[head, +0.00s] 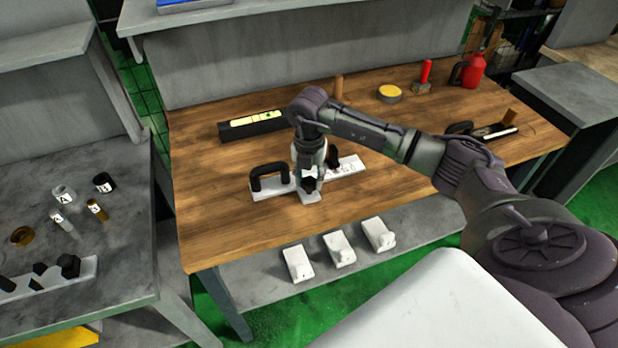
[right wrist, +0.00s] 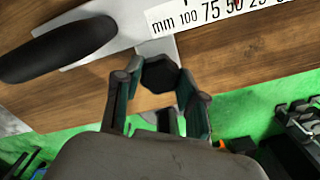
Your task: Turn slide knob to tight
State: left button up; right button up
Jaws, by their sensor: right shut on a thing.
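The slide (head: 350,167) is a pale bar lying on the wooden workbench, with a black arched handle (head: 268,172) at its left end. In the right wrist view a white mm scale (right wrist: 225,18) and the black handle (right wrist: 60,48) show. A small black faceted knob (right wrist: 160,74) sits at the slide's near edge, between my right fingers. My right gripper (head: 309,186) reaches down over the middle of the slide and is shut on the knob. In the right wrist view its fingers (right wrist: 161,90) stand on either side of the knob. My left gripper is out of view.
The wooden workbench (head: 220,215) is bare at its front left. A black case with a yellow level (head: 258,119) lies behind the slide. A yellow round tin (head: 390,94) and red bottle (head: 473,70) stand farther back. Several white blocks (head: 339,249) lie on the lower shelf.

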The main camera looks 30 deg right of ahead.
aim_at(309, 181)
jog(key=o, duration=1.1)
jog(key=shift+o, duration=0.2)
notch_tip(309, 181, up, 12)
